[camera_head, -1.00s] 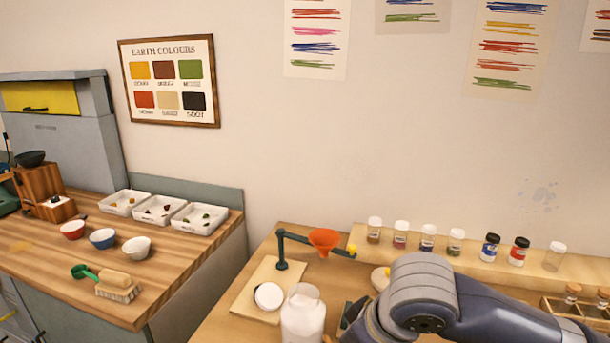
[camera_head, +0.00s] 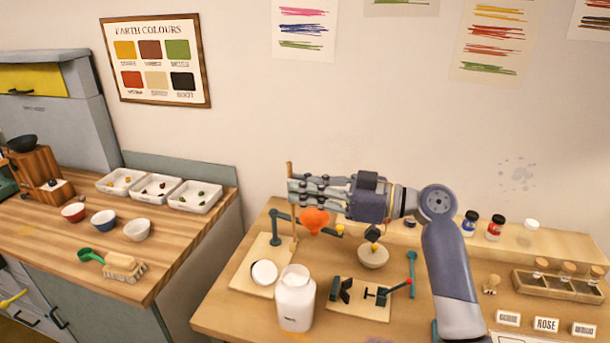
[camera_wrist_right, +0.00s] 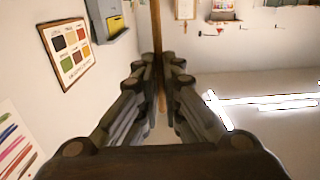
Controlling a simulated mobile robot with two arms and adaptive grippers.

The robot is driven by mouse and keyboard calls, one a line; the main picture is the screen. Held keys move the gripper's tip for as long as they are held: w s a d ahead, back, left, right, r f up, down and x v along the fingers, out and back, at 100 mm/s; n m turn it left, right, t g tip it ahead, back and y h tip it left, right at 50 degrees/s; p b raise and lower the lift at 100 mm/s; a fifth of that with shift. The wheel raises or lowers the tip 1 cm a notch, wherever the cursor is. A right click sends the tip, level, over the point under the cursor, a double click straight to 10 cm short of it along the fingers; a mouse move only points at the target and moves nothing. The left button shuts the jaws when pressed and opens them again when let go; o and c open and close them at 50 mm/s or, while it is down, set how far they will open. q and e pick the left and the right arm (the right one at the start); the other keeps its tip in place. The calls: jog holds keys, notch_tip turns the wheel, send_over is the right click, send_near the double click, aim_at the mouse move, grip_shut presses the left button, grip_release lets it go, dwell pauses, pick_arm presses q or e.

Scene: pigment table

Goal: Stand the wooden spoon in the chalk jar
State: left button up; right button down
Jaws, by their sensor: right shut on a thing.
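My right gripper (camera_head: 298,191) is shut on the wooden spoon (camera_head: 290,170), a thin upright brown stick. It holds the spoon above the table, behind the white jar in the head view. The spoon also shows between the fingers (camera_wrist_right: 162,75) in the right wrist view, as a thin brown shaft (camera_wrist_right: 156,25). The white jar (camera_head: 295,303), which I take for the chalk jar, stands upright and open near the table's front. Its inside is not clear to see. A round white lid (camera_head: 264,273) lies left of it. My left gripper is not in view.
An orange funnel (camera_head: 315,221) on a dark stand (camera_head: 275,228) is close below my right gripper. A board with a black clamp (camera_head: 345,291), a small bowl (camera_head: 373,256) and a teal tool (camera_head: 411,274) lie right of the jar. Small jars line the back shelf.

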notch_tip(320, 180, down, 17)
jog(key=b, duration=1.3)
jog(key=shift+w+d+b, duration=0.15)
jog(key=shift+w+b, duration=0.05)
jog(key=shift+b, duration=0.15)
dwell(0.4)
jog(key=c, duration=1.7)
grip_release()
jog(key=shift+d, duration=0.1)
jog(key=v, duration=1.2)
jog(key=shift+s+f, duration=0.1)
jog(key=shift+s, duration=0.05)
